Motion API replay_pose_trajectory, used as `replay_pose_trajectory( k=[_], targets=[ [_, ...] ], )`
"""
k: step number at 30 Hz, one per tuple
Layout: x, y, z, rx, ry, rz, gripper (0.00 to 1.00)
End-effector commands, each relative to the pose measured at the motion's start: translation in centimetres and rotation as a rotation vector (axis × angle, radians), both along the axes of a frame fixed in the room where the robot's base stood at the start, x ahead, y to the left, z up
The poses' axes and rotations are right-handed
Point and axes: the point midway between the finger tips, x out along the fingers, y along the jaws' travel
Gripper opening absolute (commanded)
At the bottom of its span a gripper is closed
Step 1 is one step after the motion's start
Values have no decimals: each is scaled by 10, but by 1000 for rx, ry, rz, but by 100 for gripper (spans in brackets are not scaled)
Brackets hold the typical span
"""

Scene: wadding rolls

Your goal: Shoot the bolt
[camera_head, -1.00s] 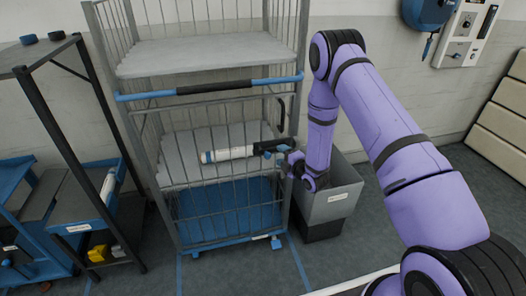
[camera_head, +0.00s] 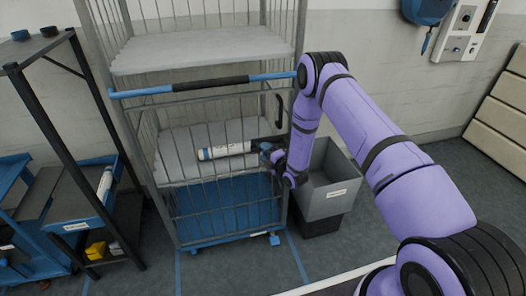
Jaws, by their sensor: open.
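The wire cage trolley (camera_head: 205,88) stands in front of me, with its barred front gate (camera_head: 222,190) upright across the lower half. A black curved handle (camera_head: 280,108) sits by the right post of the gate; it looks like the bolt, but its details are too small to tell. My gripper (camera_head: 259,147) is open at the gate's right edge, below this handle and apart from it. Its fingers point left and are partly lost against the dark bars. A white roll (camera_head: 225,150) with a blue band lies at shelf height just left of the fingertips; I cannot tell whether they touch.
A grey bin (camera_head: 327,200) stands right of the trolley, close under my arm. A black rack (camera_head: 65,130) with a blue tray (camera_head: 75,222) stands at the left. A blue-and-black push bar (camera_head: 205,84) crosses the trolley above the gate. Floor in front is clear.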

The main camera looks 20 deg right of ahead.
Motion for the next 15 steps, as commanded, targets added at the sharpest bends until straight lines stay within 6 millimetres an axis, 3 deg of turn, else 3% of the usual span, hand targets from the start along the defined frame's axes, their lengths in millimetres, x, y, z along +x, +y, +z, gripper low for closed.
replay_pose_trajectory(
  k=[6, 15],
  targets=[
    [15, 6, 0, 0, -1, -1, 56],
    [16, 7, 0, 0, 0, 0, 56]
  ],
)
